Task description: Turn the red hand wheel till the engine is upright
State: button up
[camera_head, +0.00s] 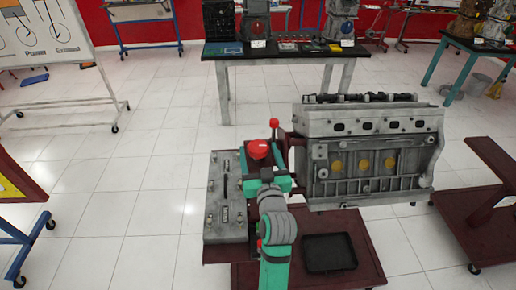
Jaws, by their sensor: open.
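The grey engine block (372,152) is held on a dark red stand (350,225), right of centre. Its long side with yellow round plugs faces me, and a black shaft lies along its top. It looks near upright; a small tilt is hard to judge. The red hand wheel (258,148) shows in part at the left end of the engine, with a red knob (274,123) above it. My teal and grey arm reaches up from the bottom. My gripper (264,165) is open at the wheel and covers part of it. I cannot tell whether its fingers touch it.
A grey plate with bolts and parts (225,205) lies left of my arm. A black tray (330,252) rests on the stand's base. A black-topped table (280,50) with other trainers stands behind. A whiteboard (45,30) is at the left.

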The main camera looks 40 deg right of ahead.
jog(key=shift+x, duration=1)
jog(key=c, duration=1)
jog(key=shift+c, duration=0.2)
jog(key=shift+n+y, duration=0.3)
jog(key=shift+y, duration=0.1)
jog(key=n+t+y, duration=0.1)
jog(key=n+y, duration=0.1)
jog(key=y, duration=0.1)
jog(key=n+y, duration=0.2)
jog(key=y, duration=0.1)
jog(key=shift+d+r+t, duration=0.1)
jog(key=shift+d+t, duration=0.1)
jog(key=shift+t, duration=0.2)
jog(key=shift+a+n+g+y, duration=0.1)
jog(key=shift+n+g+y, duration=0.2)
jog(key=shift+n+y, duration=1.25)
jog(key=shift+a+n+g+y, duration=0.1)
jog(key=shift+n+g+y, duration=0.2)
jog(key=shift+n+y, duration=1.2)
jog(key=shift+m+y, duration=0.55)
jog(key=shift+y, duration=0.3)
jog(key=o, duration=1)
jog(key=shift+w+d, duration=0.1)
